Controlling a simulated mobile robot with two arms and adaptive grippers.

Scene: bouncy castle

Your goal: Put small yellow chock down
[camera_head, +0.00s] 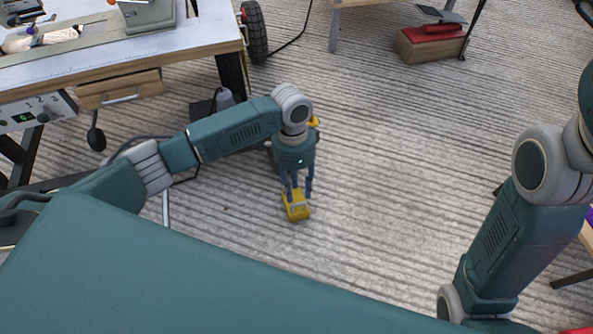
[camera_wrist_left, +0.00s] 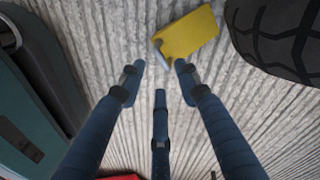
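The small yellow chock (camera_head: 297,212) is on the grey carpet, or very close to it, just below my left gripper (camera_head: 298,190) in the head view. It has a grey edge. In the left wrist view the chock (camera_wrist_left: 188,35) lies tilted beyond the fingertips, towards the top. My left gripper's three blue fingers (camera_wrist_left: 160,75) are spread and nothing shows between them. The chock comes close to the right-hand fingertip; I cannot tell whether they touch. My right arm (camera_head: 505,240) shows at the right, but its gripper is out of view.
A workbench (camera_head: 120,62) stands at the upper left, with a black-tyred wheel (camera_head: 256,32) beside it. A red and brown box (camera_head: 430,45) stands at the upper right. Part of another yellow thing (camera_head: 314,121) shows behind my left wrist. The carpet (camera_head: 400,150) between my arms is clear.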

